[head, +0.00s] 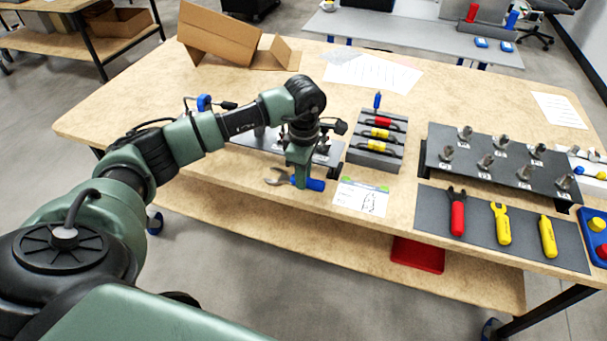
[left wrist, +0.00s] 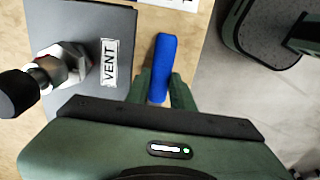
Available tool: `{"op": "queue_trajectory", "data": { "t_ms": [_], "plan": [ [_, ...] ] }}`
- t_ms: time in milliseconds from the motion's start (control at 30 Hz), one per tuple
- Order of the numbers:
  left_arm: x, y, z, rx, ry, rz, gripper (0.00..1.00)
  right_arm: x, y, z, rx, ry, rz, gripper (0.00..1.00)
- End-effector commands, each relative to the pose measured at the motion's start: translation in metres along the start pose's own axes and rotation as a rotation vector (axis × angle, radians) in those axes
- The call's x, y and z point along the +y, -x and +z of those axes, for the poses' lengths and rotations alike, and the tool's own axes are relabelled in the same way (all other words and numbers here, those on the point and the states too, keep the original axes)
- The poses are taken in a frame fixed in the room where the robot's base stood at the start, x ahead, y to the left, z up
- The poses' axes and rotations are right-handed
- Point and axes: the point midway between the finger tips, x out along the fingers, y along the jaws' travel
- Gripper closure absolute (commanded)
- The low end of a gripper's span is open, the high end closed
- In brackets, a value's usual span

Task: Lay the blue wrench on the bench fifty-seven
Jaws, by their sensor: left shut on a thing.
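The blue wrench (head: 313,184) has a blue handle and a grey open jaw that points left in the head view. My left gripper (head: 300,178) is shut on it near the front edge of the wooden bench (head: 130,110). In the left wrist view the blue handle (left wrist: 165,62) sticks out from between the fingers of my left gripper (left wrist: 157,92). I cannot tell whether the wrench touches the bench. My right gripper is not in view.
A dark panel with a VENT label (left wrist: 109,62) stands beside the gripper. A printed sheet (head: 361,197) and a grey tool rack (head: 373,160) lie to the right. A grey mat (head: 480,225) holds a red tool and two yellow ones. A cardboard box (head: 220,35) stands behind.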

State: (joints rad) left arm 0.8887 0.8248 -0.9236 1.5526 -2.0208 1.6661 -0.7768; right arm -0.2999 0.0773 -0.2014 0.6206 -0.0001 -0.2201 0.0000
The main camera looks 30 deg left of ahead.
Motion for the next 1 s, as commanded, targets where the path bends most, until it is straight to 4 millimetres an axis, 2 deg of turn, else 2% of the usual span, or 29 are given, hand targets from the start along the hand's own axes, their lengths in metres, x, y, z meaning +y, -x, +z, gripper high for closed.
{"op": "queue_trajectory", "data": {
  "t_ms": [267,300,400,867,1000],
  "plan": [
    [0.0,-0.006,0.0,0.0,0.0,0.001,1.0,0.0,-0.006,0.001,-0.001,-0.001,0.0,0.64],
    [0.0,-0.006,0.0,0.0,0.001,0.001,0.74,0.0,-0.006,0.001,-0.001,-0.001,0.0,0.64],
    [0.0,-0.006,0.0,0.0,0.001,0.001,0.52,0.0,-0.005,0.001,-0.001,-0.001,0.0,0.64],
    [0.003,-0.004,-0.001,-0.001,0.003,0.009,0.52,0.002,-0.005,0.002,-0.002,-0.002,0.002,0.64],
    [0.004,0.004,-0.001,-0.002,0.003,0.013,0.52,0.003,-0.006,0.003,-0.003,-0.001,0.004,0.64]
  ]
}}
